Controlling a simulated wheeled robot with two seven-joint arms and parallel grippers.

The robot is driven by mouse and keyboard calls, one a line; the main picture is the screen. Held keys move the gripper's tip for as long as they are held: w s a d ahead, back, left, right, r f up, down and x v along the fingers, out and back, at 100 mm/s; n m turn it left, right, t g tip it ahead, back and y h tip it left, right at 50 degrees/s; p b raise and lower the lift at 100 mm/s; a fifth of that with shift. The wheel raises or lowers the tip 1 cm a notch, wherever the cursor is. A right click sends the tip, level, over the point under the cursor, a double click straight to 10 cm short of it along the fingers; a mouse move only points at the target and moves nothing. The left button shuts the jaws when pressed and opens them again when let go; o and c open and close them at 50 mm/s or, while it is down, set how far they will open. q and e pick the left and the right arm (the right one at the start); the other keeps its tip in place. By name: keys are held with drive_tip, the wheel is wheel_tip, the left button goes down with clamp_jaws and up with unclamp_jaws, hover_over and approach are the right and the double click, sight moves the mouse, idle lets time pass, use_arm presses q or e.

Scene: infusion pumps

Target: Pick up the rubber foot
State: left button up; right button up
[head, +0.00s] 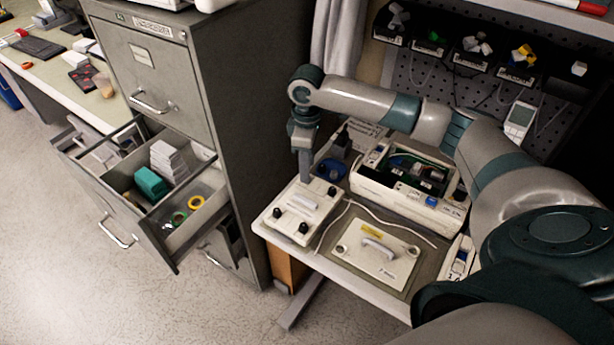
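A pale pump casing part (312,205) lies on the workbench with dark rubber feet near its corners. Three feet show: one at the right corner (332,191), one at the left (277,213) and one at the front (303,227). My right gripper (306,178) points down at the far corner of this part, with its fingertips at or just above the surface. The fingers are seen edge-on, so their gap is not visible. Any foot at that far corner is hidden behind them. My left gripper is out of view.
An open pump housing (410,187) and a second panel with a handle (376,255) lie on the workbench (341,270). A grey filing cabinet (235,120) with an open drawer (170,222) stands left. Bins (475,55) hang on the pegboard behind.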

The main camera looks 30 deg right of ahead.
drive_tip(key=shift+f+p, duration=0.4)
drive_tip(key=shift+f, duration=1.1)
clamp_jaws()
